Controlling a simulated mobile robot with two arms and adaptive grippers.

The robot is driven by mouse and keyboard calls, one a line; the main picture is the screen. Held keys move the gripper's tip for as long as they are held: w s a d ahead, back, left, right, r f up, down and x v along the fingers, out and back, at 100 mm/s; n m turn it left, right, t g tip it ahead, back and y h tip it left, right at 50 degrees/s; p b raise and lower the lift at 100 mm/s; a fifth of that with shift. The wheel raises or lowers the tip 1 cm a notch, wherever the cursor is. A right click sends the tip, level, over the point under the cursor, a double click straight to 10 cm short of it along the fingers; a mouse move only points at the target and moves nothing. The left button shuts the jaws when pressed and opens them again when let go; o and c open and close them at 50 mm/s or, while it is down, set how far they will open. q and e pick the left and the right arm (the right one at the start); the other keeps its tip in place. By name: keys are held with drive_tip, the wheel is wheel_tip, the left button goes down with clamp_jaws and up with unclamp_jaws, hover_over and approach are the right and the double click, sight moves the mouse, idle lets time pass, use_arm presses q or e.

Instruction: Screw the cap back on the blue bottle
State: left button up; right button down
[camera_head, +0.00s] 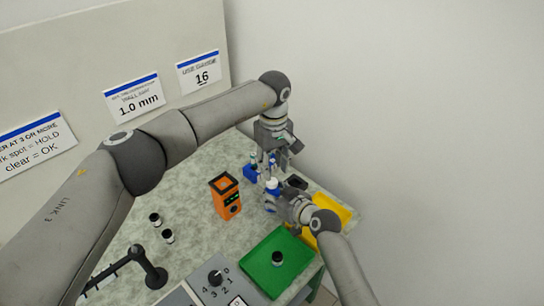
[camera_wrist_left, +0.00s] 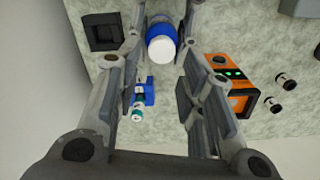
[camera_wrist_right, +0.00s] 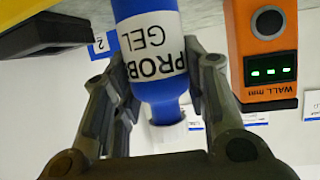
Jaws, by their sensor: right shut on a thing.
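The blue bottle (camera_head: 271,194) stands near the back right of the table, held by my right gripper (camera_head: 283,202). In the right wrist view the bottle (camera_wrist_right: 150,20) sits between the shut fingers, with its "PROBE GEL" label showing. A white cap (camera_wrist_left: 161,49) shows on the bottle's end; it also shows in the head view (camera_head: 272,183). I cannot tell how tightly it sits. My left gripper (camera_wrist_left: 150,95) is open and empty, pointing down above and beside the bottle, with its fingers apart from the cap.
A blue holder (camera_wrist_left: 149,88) with a teal-topped vial (camera_wrist_left: 137,113) stands beside the bottle. An orange wall gauge (camera_head: 225,199) is left of it. A black square holder (camera_wrist_left: 101,31), a yellow tray (camera_head: 343,211) and a green tray (camera_head: 257,273) are near. Small rod blanks (camera_head: 168,237) stand at left.

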use_arm(q)
drive_tip(key=n, duration=0.6)
drive_tip(key=shift+d+r+n, duration=0.1)
drive_tip(key=shift+r+n, duration=0.1)
drive_tip(key=shift+n, duration=0.1)
drive_tip(key=n, duration=0.5)
drive_tip(key=shift+r, duration=0.15)
drive_tip(key=n, duration=0.5)
drive_tip(key=shift+r, duration=0.15)
drive_tip(key=n, duration=0.6)
drive_tip(key=shift+r, duration=0.2)
drive_tip(key=n, duration=0.5)
drive_tip(key=shift+r, duration=0.15)
drive_tip(key=n, duration=0.5)
drive_tip(key=shift+r, duration=0.15)
drive_tip(key=n, duration=0.5)
drive_tip(key=shift+r, duration=0.1)
drive_tip(key=n, duration=0.5)
drive_tip(key=shift+a+r+n, duration=0.2)
drive_tip(key=shift+n, duration=0.2)
